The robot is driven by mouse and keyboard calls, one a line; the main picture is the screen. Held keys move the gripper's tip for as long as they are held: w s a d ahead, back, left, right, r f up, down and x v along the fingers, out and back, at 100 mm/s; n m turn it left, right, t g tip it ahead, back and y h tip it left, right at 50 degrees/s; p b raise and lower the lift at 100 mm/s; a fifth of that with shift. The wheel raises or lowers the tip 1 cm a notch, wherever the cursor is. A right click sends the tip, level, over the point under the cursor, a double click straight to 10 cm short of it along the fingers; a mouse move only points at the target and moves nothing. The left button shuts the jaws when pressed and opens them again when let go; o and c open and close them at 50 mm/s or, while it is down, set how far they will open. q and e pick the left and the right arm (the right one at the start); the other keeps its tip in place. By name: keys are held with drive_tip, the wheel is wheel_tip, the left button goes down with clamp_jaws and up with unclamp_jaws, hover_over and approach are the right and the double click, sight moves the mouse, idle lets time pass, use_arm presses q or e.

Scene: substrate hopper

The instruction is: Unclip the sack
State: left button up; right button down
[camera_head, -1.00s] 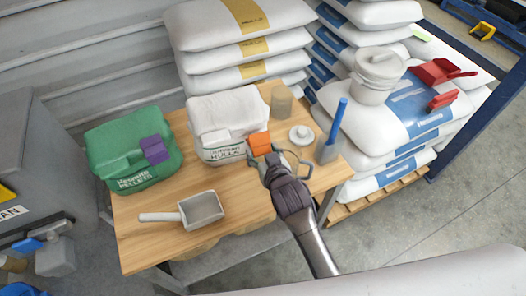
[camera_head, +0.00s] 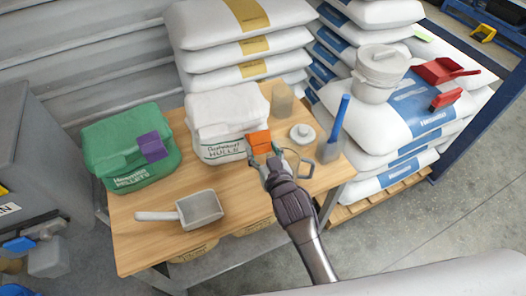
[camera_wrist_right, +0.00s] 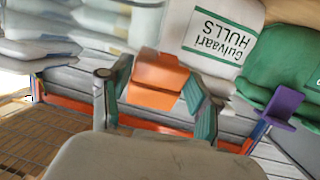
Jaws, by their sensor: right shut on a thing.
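The white hulls sack (camera_head: 222,152) stands on the wooden table, its top folded over. It also shows in the right wrist view (camera_wrist_right: 200,28). My right gripper (camera_head: 260,162) is at the sack's right front side, shut on an orange clip (camera_head: 259,141). In the right wrist view the clip (camera_wrist_right: 157,82) sits between the two fingers (camera_wrist_right: 158,100). The clip overlaps the sack's edge in the picture; I cannot tell whether they touch. The green pellets sack (camera_head: 128,148) stands to the left with a purple clip (camera_head: 152,147) on its front. My left gripper is not in view.
A metal scoop (camera_head: 200,209) lies on the table (camera_head: 150,245) in front. A beige cup (camera_head: 282,100), a white lid (camera_head: 302,134) and a holder with a blue-handled tool (camera_head: 338,118) stand at right. Stacked sacks rise behind; a white tub (camera_head: 376,78) sits on the right stack.

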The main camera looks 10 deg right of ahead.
drive_tip(key=c, duration=0.5)
unclamp_jaws()
drive_tip(key=shift+s+d+f, duration=0.1)
drive_tip(key=shift+s+f, duration=0.1)
drive_tip(key=shift+f, duration=0.5)
drive_tip(key=shift+c, duration=0.2)
drive_tip(key=shift+o, duration=1.1)
drive_tip(key=shift+w, duration=0.2)
drive_tip(key=shift+r, duration=0.15)
drive_tip(key=shift+s+r, duration=0.1)
drive_tip(key=shift+s, duration=0.05)
drive_tip(key=v, duration=1.1)
drive_tip(key=shift+s+r, duration=0.25)
drive_tip(key=shift+s, duration=0.1)
